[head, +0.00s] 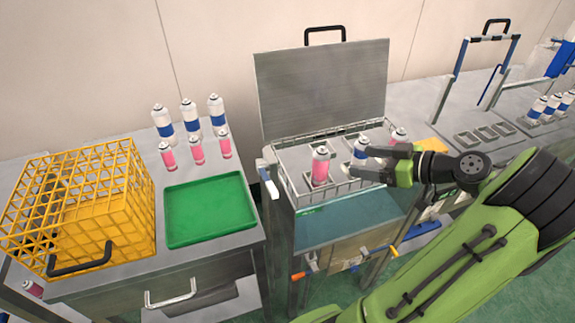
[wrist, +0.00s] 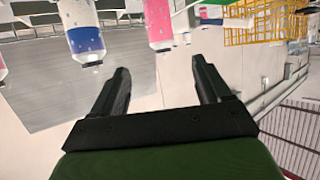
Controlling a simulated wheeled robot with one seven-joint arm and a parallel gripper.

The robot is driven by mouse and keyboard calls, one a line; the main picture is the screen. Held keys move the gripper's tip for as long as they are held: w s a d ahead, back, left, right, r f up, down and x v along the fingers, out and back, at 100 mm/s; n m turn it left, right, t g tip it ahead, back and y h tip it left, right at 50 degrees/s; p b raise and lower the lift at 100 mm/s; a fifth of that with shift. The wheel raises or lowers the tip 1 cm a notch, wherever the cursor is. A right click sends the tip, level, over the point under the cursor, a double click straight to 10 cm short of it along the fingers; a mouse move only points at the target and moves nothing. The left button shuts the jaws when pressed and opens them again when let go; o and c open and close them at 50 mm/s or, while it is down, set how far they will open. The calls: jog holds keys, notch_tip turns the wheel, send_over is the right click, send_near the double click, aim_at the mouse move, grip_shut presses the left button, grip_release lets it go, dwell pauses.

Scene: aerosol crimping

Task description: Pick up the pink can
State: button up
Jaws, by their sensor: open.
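A pink and white can (head: 320,167) stands upright at the left of the open machine's tray. A blue and white can (head: 361,148) stands right of it, partly behind my gripper, and another pink can (head: 399,136) stands at the right. My gripper (head: 361,164) is open and empty, its fingers pointing left toward the left pink can, apart from it. The wrist view looks upside down: a pink can (wrist: 158,24) hangs above the gap between my open fingers (wrist: 161,80), with a blue can (wrist: 80,32) to its left and a pink can (wrist: 2,68) at the edge.
The machine's raised lid (head: 322,90) stands behind the cans. On the left table are a green tray (head: 210,240), a yellow crate (head: 130,165), and more pink cans (head: 197,151) and blue cans (head: 189,116). More blue cans (head: 538,107) stand at the far right.

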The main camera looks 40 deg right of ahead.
aim_at(316, 158)
jog(key=b+x, duration=0.1)
jog(key=x, duration=0.4)
jog(key=b+x, duration=0.1)
jog(key=x, duration=0.4)
jog(key=b+x, duration=0.1)
jog(key=x, duration=0.4)
jog(key=shift+a+f, duration=0.1)
jog(key=shift+f, duration=0.25)
jog(key=shift+s+r, duration=0.1)
jog(key=shift+s, duration=0.05)
jog(key=c, duration=1.1)
